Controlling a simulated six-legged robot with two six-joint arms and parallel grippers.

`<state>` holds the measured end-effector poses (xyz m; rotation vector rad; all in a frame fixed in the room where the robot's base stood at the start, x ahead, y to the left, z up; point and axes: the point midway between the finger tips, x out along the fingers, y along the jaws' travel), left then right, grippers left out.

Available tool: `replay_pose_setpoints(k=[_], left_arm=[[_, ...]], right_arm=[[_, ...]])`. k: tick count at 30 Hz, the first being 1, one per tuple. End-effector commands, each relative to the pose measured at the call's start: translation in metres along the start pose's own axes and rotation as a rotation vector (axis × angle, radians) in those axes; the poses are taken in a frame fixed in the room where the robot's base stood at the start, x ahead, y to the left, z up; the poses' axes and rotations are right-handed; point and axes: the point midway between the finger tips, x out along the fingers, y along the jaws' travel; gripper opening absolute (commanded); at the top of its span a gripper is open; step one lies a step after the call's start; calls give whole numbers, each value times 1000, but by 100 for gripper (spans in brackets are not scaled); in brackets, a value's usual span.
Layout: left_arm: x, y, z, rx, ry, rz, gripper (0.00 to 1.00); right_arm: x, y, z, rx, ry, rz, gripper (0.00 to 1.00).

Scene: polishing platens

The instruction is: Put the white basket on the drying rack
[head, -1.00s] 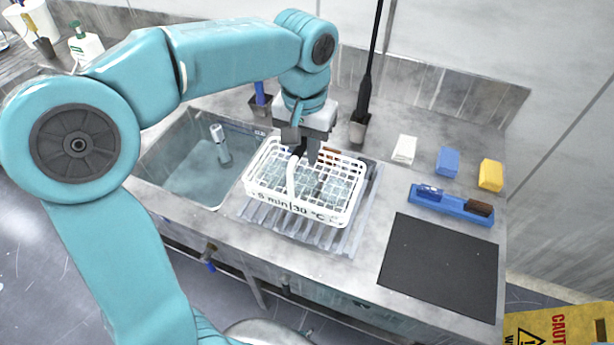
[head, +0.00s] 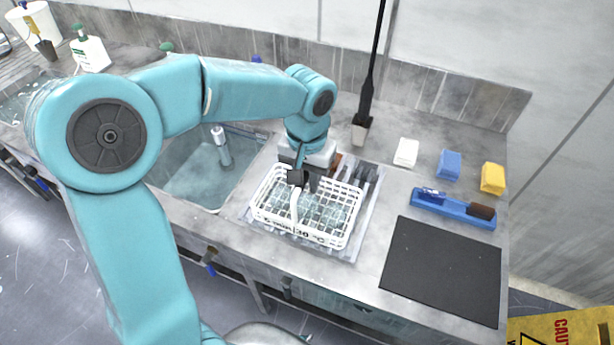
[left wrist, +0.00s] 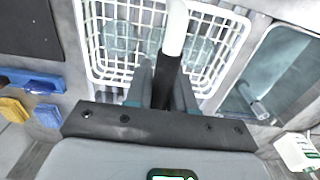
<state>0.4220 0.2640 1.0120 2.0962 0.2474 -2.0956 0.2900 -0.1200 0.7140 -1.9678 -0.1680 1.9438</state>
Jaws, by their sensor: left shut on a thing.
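The white basket (head: 325,237) is an open grid basket with a white handle and dark print on its front. It is level over the ribbed drying rack (head: 370,205), and I cannot tell whether its base touches the ribs. My left gripper (head: 299,180) is shut on the basket's handle from above. In the left wrist view the handle (left wrist: 175,30) runs up between the fingers (left wrist: 163,88), with the basket's grid (left wrist: 108,70) on both sides. Most of the rack is hidden under the basket. My right gripper is not in view.
The sink basin (head: 190,175) with a tap lies left of the rack. A black mat (head: 443,270), a blue tray with brushes (head: 453,208), and white (head: 406,152), blue (head: 449,164) and yellow (head: 492,178) blocks lie to the right. A tall dark rod stands in a holder (head: 361,130) behind.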

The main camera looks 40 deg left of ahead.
Motion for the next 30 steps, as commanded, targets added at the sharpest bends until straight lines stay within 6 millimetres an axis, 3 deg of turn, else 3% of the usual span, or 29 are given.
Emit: replay_pose_setpoints(k=[1, 3, 15, 30], left_arm=[[2, 0, 0, 0, 0, 0, 26], [1, 0, 0, 0, 0, 0, 49], [-8, 0, 0, 0, 2, 0, 49], [-110, 0, -1, 0, 2, 1, 49]], right_arm=[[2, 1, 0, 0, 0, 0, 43], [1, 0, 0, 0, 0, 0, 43], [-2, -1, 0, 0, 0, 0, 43], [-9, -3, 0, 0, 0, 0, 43]])
